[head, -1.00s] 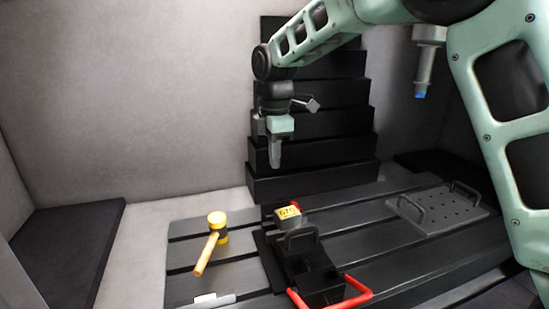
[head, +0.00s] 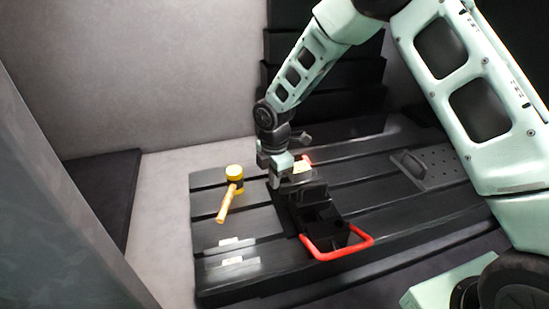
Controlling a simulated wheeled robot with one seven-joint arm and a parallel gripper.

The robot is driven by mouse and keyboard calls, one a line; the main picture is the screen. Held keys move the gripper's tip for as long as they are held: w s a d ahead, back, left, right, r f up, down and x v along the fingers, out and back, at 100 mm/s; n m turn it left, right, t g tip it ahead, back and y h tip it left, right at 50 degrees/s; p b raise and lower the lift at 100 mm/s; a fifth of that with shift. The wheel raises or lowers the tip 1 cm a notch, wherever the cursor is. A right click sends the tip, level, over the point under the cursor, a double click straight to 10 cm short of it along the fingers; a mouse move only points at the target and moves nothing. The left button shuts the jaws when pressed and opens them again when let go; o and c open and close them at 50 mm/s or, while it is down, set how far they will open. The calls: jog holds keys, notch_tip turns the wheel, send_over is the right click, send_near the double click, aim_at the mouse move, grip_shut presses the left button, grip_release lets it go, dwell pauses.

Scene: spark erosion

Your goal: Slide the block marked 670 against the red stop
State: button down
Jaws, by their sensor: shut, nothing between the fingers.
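The block with the yellow top (head: 301,167) sits at the far end of a black fixture (head: 322,213); its number cannot be read now and my gripper hides part of it. A small red piece (head: 308,158) shows just behind the block. A red U-shaped bar (head: 337,255) rings the near end of the fixture; I cannot tell which red part is the stop. My gripper (head: 275,184) is shut and empty, pointing down close to the block's left side. Whether it touches the block cannot be told.
A yellow-headed mallet (head: 232,190) lies on the slotted table (head: 270,250) to the left. Small pale pieces (head: 230,241) lie at the front left. A perforated plate with a handle (head: 425,165) is at the right. Black steps (head: 345,100) rise behind.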

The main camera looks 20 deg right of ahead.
aim_at(284, 184)
jog(key=d+p, duration=0.2)
jog(key=d, duration=0.1)
jog(key=shift+w+d+f, duration=0.1)
jog(key=shift+w+d, duration=0.05)
jog(key=shift+w, duration=0.2)
jog(key=shift+w+d+f, duration=0.15)
jog(key=shift+d, duration=0.15)
jog(key=shift+d, duration=0.1)
